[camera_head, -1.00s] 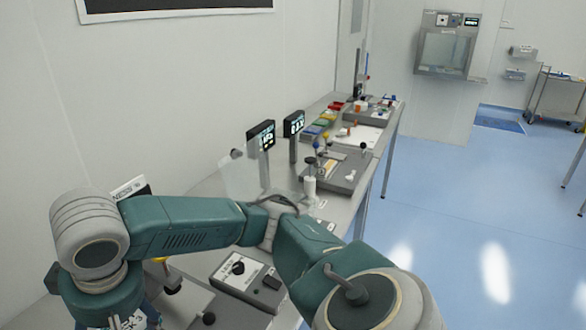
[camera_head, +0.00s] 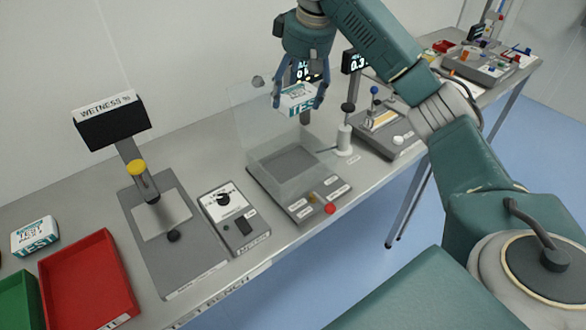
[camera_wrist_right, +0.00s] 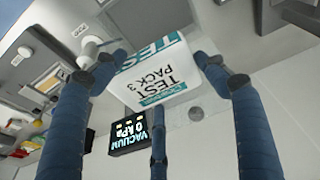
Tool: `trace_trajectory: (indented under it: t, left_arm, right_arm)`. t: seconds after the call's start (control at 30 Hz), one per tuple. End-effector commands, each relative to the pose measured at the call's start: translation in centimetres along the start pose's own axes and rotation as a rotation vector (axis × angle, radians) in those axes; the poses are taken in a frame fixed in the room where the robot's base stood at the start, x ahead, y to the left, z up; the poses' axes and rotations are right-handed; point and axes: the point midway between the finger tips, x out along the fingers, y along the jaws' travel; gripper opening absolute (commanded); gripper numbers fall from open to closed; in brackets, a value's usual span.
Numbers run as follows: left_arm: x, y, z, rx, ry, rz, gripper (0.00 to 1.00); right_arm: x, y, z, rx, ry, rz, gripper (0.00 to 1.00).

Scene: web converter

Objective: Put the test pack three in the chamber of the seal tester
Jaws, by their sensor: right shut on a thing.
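Test pack three (camera_head: 298,101), a white and teal box, is in my right gripper (camera_head: 300,97). In the right wrist view the pack (camera_wrist_right: 155,82) reads "TEST PACK 3" and sits between the fingers of my right gripper (camera_wrist_right: 160,72), which is shut on it. The seal tester (camera_head: 312,211) is a grey unit with a clear lid (camera_head: 252,118) standing raised at its back left. Its chamber (camera_head: 289,160) is a dark rectangular recess that looks empty. The pack is held in the air above the chamber. My left gripper is out of view.
A wetness unit (camera_head: 152,215) and a small control box (camera_head: 232,220) stand left of the tester. Another test pack (camera_head: 35,236) lies near a red tray (camera_head: 88,282). A white post (camera_head: 344,140) stands close right of the chamber. The vacuum display (camera_wrist_right: 130,137) shows behind the pack.

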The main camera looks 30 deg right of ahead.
Motion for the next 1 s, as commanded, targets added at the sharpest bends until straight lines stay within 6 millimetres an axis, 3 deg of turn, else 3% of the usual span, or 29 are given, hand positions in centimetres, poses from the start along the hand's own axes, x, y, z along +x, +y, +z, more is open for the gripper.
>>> trace_trajectory:
  t: [0.17,0.63,1.0]
  left_arm:
    - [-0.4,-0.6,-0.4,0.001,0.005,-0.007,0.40]
    - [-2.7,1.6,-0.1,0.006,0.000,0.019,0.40]
    - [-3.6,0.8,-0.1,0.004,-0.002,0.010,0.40]
  right_arm:
    - [0.7,1.4,0.0,-0.006,-0.005,-0.009,0.37]
    - [12.0,1.3,3.2,-0.006,-0.006,-0.008,0.37]
    - [16.4,1.2,4.3,-0.006,-0.005,-0.009,0.37]
